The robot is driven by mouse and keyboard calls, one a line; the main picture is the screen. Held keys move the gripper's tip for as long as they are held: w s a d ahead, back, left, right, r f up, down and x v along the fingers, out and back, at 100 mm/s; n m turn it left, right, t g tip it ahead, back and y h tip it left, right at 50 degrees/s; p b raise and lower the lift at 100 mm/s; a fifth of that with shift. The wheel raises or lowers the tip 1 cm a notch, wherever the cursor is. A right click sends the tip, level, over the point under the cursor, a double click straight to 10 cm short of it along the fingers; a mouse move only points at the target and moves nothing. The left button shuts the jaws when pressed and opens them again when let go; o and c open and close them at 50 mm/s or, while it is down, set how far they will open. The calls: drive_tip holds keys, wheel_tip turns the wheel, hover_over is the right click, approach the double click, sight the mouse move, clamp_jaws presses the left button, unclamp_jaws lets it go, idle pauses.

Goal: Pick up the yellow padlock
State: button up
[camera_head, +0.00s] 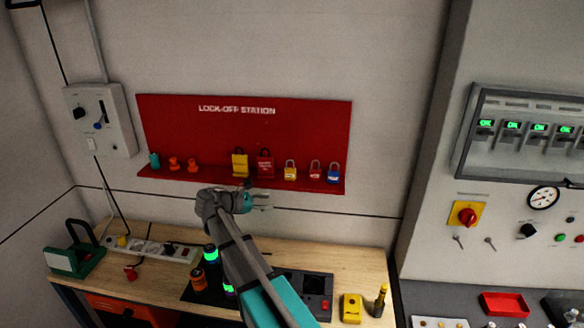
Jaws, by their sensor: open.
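The yellow padlock (290,173) stands upright on the ledge of the red lock-off station board (215,130), right of the middle, with its shackle up. My gripper (262,200) is open, just below and left of the padlock in the picture, in front of the ledge. Its teal fingers point right and look empty. I cannot tell from this one view how far the fingers are from the padlock in depth.
A red padlock (315,170) and a blue padlock (334,173) stand to its right. A yellow tag (240,164) and a red tag (265,165) are to its left. Below is a wooden workbench (365,265) with a power strip, batteries and tools.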

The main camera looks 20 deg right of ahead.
sight(290, 170)
drive_tip(key=w+a+r+n+h+p, duration=0.1)
drive_tip(key=w+r+n+h, duration=0.2)
drive_tip(key=r, duration=0.4)
drive_tip(key=shift+w+r, duration=0.4)
drive_tip(key=shift+w, duration=0.45)
drive_tip(key=shift+w+d, duration=0.15)
drive_tip(key=shift+d, duration=1.95)
drive_tip(key=shift+w+d, duration=0.1)
drive_tip(key=shift+d, duration=2)
drive_tip(key=shift+d, duration=0.15)
drive_tip(key=shift+w+d+f, duration=0.1)
drive_tip(key=shift+d, duration=1.15)
drive_tip(key=shift+w+d, duration=0.1)
drive_tip(key=shift+d, duration=1.1)
clamp_jaws()
